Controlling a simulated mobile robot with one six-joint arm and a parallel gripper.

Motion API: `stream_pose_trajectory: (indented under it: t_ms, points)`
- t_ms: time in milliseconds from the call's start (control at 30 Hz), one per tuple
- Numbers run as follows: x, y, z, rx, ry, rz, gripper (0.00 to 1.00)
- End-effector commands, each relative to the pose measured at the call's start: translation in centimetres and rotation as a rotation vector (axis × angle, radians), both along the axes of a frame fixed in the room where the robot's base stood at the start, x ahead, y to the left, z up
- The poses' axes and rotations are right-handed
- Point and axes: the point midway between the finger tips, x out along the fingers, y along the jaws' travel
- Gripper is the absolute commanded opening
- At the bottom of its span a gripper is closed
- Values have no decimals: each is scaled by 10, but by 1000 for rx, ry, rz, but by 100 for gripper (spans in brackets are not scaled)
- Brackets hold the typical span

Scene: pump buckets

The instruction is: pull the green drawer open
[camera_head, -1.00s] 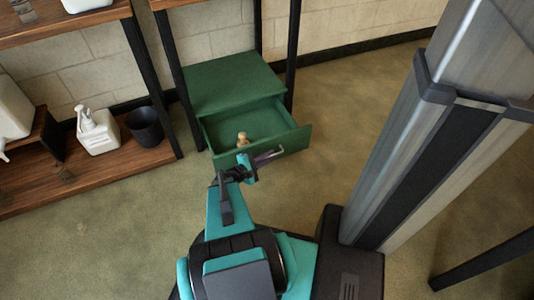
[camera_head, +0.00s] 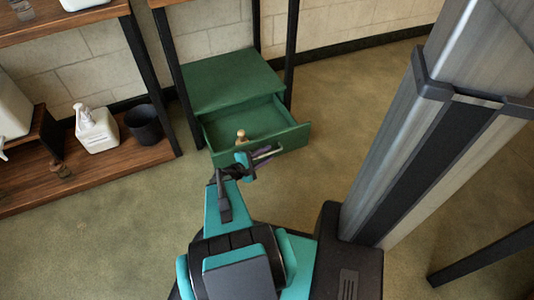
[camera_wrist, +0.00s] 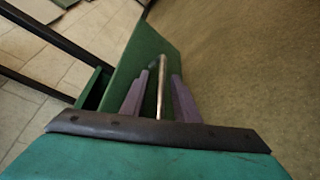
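The green drawer (camera_head: 290,138) stands pulled out of its green cabinet (camera_head: 230,82), and its inside shows. A small tan object (camera_head: 241,136) is in it, close to the front panel. A thin metal bar handle (camera_head: 268,153) runs along the front. My gripper (camera_head: 262,157) is at this handle, just outside the front panel. In the wrist view, the handle (camera_wrist: 160,95) lies between the two purple fingers of my gripper (camera_wrist: 160,80), with a visible gap on each side. The fingers stand apart, and the green front panel (camera_wrist: 150,50) is behind them.
The cabinet stands between dark table legs (camera_head: 190,100). The floor (camera_head: 370,100) right of the drawer is clear.

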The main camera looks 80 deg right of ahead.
Motion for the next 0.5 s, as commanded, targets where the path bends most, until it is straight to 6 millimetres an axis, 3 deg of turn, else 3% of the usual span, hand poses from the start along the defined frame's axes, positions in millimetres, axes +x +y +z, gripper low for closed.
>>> stream_pose_trajectory:
  t_ms: [500]
  points:
    - [27, 42, 13, 0, 0, 4, 28]
